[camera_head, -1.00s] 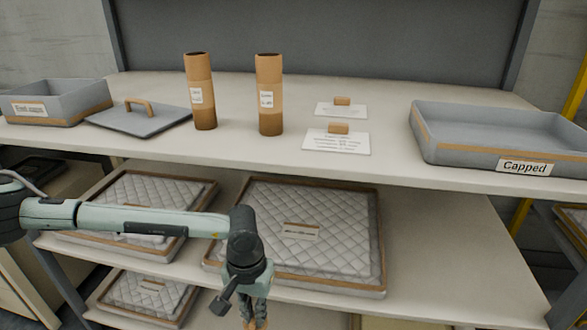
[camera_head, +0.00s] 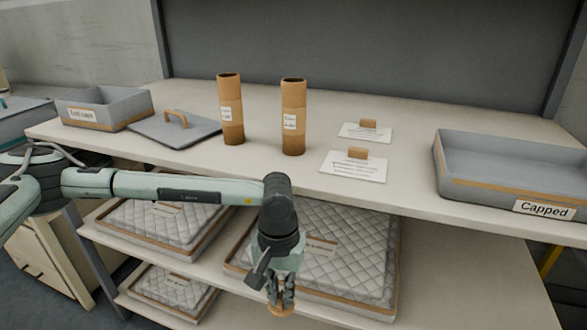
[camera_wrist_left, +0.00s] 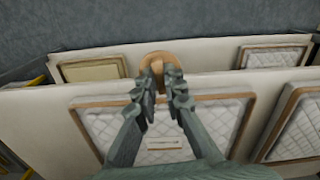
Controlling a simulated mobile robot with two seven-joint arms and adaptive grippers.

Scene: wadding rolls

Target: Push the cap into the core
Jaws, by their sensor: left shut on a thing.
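Two brown cardboard cores stand upright on the top shelf, a left core (camera_head: 231,112) and a right core (camera_head: 293,120), both with open tops and white labels. My left gripper (camera_head: 280,304) hangs in front of the shelves, lower than the top shelf and apart from both cores. It is shut on a round tan cap (camera_wrist_left: 160,60), seen at its fingertips in the left wrist view; the fingers hide part of it. The cap's lower edge (camera_head: 279,310) also shows in the head view. My right gripper is not in view.
A grey tray labelled "Capped" (camera_head: 460,181) stands empty-looking at right. A smaller grey bin (camera_head: 92,124) and a grey lid with a handle (camera_head: 160,131) lie at left. Two white cards (camera_head: 340,172) with tan blocks lie right of the cores. Quilted trays (camera_head: 345,250) fill the lower shelf.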

